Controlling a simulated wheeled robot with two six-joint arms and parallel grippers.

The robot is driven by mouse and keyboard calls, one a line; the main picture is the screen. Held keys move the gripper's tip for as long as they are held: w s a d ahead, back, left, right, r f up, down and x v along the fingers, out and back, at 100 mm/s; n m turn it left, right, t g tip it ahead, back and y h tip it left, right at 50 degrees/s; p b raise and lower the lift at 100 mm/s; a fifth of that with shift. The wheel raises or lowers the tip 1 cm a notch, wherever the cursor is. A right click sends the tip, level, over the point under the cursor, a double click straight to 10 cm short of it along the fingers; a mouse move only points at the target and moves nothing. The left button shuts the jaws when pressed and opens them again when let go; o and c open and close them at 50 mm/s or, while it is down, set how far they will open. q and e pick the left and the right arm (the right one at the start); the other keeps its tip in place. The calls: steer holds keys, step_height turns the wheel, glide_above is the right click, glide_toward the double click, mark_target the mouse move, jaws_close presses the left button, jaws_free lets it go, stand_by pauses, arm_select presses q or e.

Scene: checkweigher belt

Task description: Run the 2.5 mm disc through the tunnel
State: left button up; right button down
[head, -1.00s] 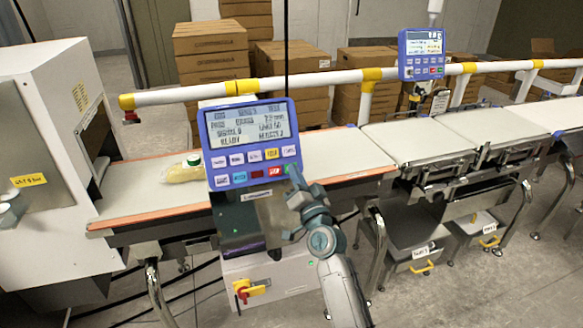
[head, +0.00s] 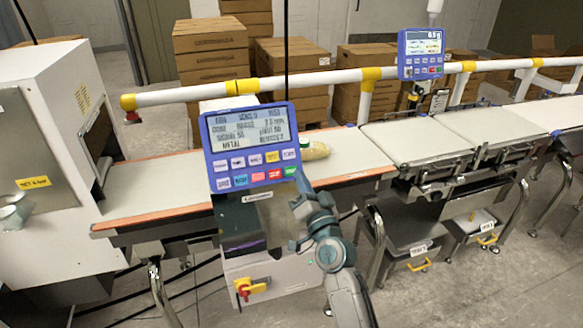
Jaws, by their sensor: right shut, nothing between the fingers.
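A yellowish pack with a green and white end (head: 315,150) lies on the belt (head: 345,160) just right of the blue control panel (head: 235,140). The panel hides most of the white tunnel housing (head: 218,103) behind it. The panel's screen shows several lines of text, with what looks like METAL at the bottom. My right gripper (head: 297,180) is shut and empty at the panel's lower right corner, close below the green button; I cannot tell whether it touches. The 2.5 mm disc cannot be made out. My left gripper is not in view.
A white pipe rail (head: 300,82) runs behind the belt. A second blue display (head: 421,54) stands above the weighing belts (head: 405,140). A large white machine (head: 45,130) stands at left. Labelled bins (head: 410,235) hang under the belts at right. The left belt stretch is bare.

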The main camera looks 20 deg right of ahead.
steer(key=shift+s+r, duration=0.1)
steer(key=shift+s, duration=0.15)
steer(key=shift+s+d+r+p, duration=0.1)
steer(key=shift+s+r+p, duration=0.35)
steer(key=shift+s, duration=0.45)
steer(key=shift+s+a+r+p, duration=0.1)
steer(key=shift+s+r+p, duration=0.3)
steer(key=shift+s, duration=0.45)
steer(key=shift+s+d+r+p, duration=0.1)
steer(key=shift+s+r+p, duration=0.3)
steer(key=shift+s, duration=0.5)
